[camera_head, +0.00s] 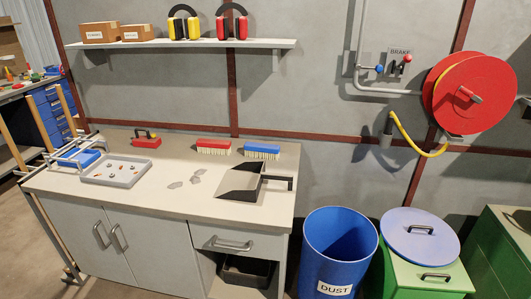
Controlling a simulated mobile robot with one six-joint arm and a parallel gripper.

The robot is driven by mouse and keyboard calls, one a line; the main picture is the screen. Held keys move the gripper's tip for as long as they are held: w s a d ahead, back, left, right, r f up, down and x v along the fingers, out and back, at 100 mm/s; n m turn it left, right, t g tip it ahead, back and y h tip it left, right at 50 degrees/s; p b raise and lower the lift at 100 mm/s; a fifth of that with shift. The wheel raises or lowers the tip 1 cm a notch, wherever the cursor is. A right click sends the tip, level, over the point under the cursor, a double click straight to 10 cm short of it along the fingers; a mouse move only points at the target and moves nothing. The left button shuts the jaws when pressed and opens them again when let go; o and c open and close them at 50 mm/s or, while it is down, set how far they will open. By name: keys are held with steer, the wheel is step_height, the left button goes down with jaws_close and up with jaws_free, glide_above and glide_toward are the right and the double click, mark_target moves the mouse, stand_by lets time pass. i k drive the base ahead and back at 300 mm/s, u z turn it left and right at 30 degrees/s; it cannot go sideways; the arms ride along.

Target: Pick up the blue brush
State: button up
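The blue brush (262,149) lies on the grey workbench top (150,205), near its back right, with its pale bristles facing the front. A red brush (213,145) of the same kind lies just to its left, with a small gap between them. A black dustpan (240,185) with its handle to the right lies in front of the blue brush, apart from it. My gripper is not seen in this view.
A grey tray (115,181) with small scraps, a red block-like tool (146,141) and grey flakes (195,178) are on the bench. A shelf (190,44) hangs above. A blue dust bin (330,262) and green bin (415,280) stand right of the bench.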

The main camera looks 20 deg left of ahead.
mark_target(254, 149)
steer(key=u, duration=0.05)
steer(key=i, duration=0.85)
steer(key=z, duration=0.95)
steer(key=k, duration=0.15)
steer(key=u, duration=3.45)
steer(key=i, duration=0.6)
steer(key=u, duration=0.05)
